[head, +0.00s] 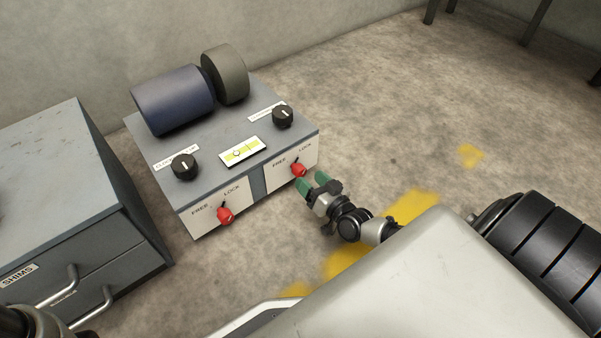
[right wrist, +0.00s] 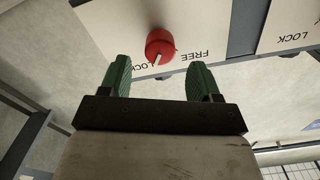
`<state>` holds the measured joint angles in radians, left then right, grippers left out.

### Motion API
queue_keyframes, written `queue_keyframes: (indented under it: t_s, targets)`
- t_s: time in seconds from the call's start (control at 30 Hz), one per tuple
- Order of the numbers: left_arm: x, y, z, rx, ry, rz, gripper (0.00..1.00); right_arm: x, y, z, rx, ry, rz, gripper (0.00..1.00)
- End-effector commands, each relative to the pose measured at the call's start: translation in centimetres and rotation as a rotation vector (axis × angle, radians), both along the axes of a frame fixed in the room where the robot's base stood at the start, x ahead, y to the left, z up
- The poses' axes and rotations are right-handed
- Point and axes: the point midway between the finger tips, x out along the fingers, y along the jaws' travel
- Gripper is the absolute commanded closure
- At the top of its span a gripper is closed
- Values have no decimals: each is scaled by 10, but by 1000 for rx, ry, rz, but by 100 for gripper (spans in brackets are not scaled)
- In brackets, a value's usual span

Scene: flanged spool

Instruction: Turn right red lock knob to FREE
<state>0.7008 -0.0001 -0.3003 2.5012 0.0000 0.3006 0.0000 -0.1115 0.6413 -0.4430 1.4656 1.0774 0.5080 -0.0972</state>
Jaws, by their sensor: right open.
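The right red lock knob (head: 299,170) sits on the white front panel of the grey machine, below the FREE and LOCK labels. It also shows in the right wrist view (right wrist: 160,44), where its white mark points toward the LOCK label. My right gripper (head: 312,180) has green fingers and is open just in front of this knob. In the right wrist view its fingertips (right wrist: 158,68) are apart, and the knob lies beyond the gap between them, not touched. My left gripper is not in view.
A left red knob (head: 225,215) sits on the same machine (head: 222,170), with two black dials, a level gauge (head: 243,151) and a blue spool (head: 173,99) on top. A grey drawer cabinet (head: 70,190) stands at left. The floor right of the machine is clear.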

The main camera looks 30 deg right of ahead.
Motion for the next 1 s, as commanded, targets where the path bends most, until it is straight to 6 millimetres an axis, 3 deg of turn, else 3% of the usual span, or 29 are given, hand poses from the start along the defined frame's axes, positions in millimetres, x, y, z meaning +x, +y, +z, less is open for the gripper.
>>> queue_keyframes:
  t_s: [0.1, 0.3, 0.67, 1.0]
  targets:
    - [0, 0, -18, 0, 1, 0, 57, 23, 2, -5, 0, -3, -1, 37]
    - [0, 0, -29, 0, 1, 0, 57, 45, 3, -3, -1, 0, -1, 37]
    - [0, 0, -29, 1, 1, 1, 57, 50, 4, -1, -1, 2, -1, 37]
    - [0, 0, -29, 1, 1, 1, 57, 50, 4, -1, -1, 2, -1, 87]
